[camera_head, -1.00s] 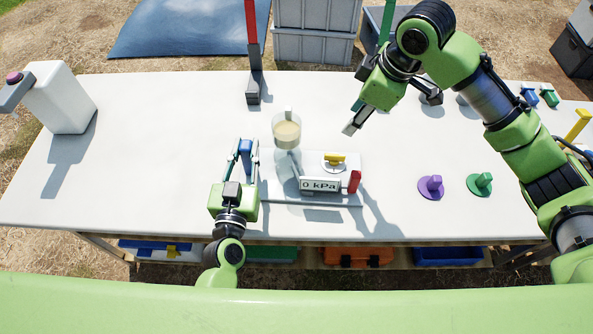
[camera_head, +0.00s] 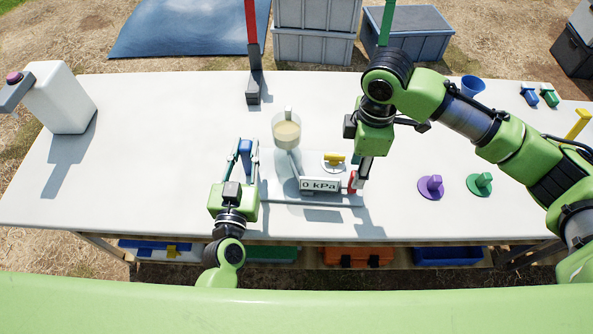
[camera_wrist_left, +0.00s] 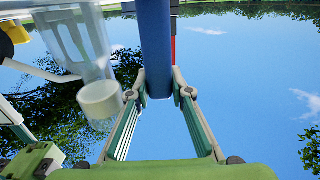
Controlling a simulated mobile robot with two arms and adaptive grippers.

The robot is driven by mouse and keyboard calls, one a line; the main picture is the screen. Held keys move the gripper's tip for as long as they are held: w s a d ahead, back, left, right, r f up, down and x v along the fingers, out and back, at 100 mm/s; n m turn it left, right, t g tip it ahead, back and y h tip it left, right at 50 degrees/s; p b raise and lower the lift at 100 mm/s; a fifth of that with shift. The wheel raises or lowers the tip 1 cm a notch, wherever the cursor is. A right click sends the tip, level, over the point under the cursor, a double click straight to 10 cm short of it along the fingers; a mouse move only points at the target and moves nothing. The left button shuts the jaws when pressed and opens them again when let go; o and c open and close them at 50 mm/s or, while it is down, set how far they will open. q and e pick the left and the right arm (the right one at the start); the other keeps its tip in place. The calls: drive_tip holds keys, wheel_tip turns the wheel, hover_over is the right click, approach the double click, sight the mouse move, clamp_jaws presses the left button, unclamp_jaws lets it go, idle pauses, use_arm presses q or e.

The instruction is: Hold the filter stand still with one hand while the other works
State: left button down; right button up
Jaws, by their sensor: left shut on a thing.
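The filter stand (camera_head: 270,191) lies on the white table, with a clear cup of cloudy liquid (camera_head: 287,131), a yellow handle (camera_head: 335,158) and a display reading "0 kPa" (camera_head: 319,185). My left gripper (camera_head: 247,148) is shut on the upright blue handle (camera_head: 245,155) at the stand's left end. The left wrist view shows this blue handle (camera_wrist_left: 156,45) between the fingertips. My right gripper (camera_head: 359,182) points down at the red handle (camera_head: 351,182) on the stand's right end and partly covers it. I cannot tell whether its fingers are closed.
A purple knobbed disc (camera_head: 431,187) and a green one (camera_head: 479,184) lie to the right. A white bottle-like container (camera_head: 60,98) stands at far left. A red post on a grey base (camera_head: 254,85) is behind. The table's left middle is clear.

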drive_tip(key=shift+f, duration=1.45)
clamp_jaws()
